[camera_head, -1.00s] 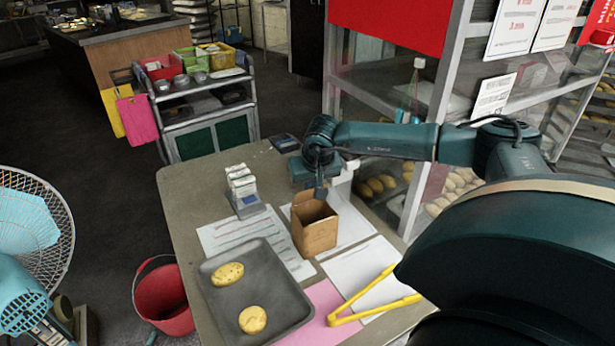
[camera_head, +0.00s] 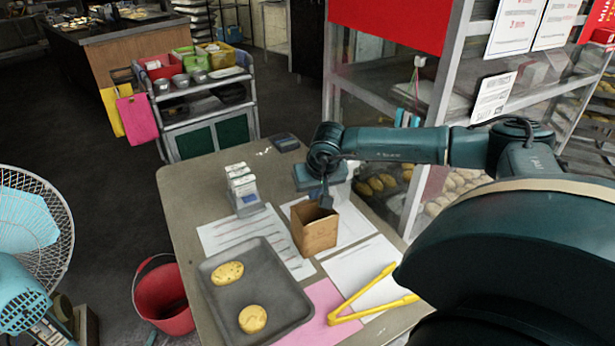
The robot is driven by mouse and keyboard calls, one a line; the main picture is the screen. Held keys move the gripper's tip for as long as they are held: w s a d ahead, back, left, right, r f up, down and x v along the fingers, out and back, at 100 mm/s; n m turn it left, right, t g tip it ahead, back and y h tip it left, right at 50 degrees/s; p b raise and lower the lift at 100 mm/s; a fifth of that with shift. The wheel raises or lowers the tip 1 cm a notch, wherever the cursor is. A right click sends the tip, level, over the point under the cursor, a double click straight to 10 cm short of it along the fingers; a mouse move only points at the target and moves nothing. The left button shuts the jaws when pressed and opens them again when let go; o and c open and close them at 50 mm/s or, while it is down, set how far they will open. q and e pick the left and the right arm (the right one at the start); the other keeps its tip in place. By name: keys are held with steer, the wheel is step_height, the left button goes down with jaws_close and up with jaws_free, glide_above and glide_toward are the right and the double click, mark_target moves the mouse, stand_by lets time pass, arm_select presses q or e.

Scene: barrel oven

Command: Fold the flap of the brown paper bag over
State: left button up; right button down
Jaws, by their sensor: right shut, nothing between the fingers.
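The brown paper bag (camera_head: 319,234) stands upright on the table, on white paper sheets. Its top edge looks uneven, and its dark opening shows toward the left. My right gripper (camera_head: 325,203) points down at the bag's top from behind. It is shut with nothing between its fingers, and its tips are at or just over the bag's top edge; I cannot tell whether they touch it. My left gripper is not in view.
A dark tray (camera_head: 283,268) with two breads lies in front of the bag, and yellow tongs (camera_head: 375,298) lie to its right. A glass display case (camera_head: 385,110) rises close behind the right arm.

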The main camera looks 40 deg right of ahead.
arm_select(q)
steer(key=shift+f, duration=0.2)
arm_select(e)
steer(key=shift+s+a+f, duration=0.2)
steer(key=shift+s+f, duration=0.1)
steer(key=shift+s, duration=0.4)
arm_select(q)
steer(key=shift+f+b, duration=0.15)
steer(key=shift+b, duration=0.15)
arm_select(e)
steer(key=shift+f, duration=0.15)
steer(key=shift+f, duration=0.2)
steer(key=shift+r, duration=0.35)
step_height(320, 180, up, 4)
steer(key=p, duration=0.3)
steer(key=shift+r, duration=0.15)
step_height(320, 180, up, 3)
steer(key=p, duration=0.2)
steer(key=shift+r+p, duration=0.15)
steer(key=shift+p, duration=0.2)
steer(key=shift+r+p, duration=0.3)
steer(key=shift+r, duration=0.15)
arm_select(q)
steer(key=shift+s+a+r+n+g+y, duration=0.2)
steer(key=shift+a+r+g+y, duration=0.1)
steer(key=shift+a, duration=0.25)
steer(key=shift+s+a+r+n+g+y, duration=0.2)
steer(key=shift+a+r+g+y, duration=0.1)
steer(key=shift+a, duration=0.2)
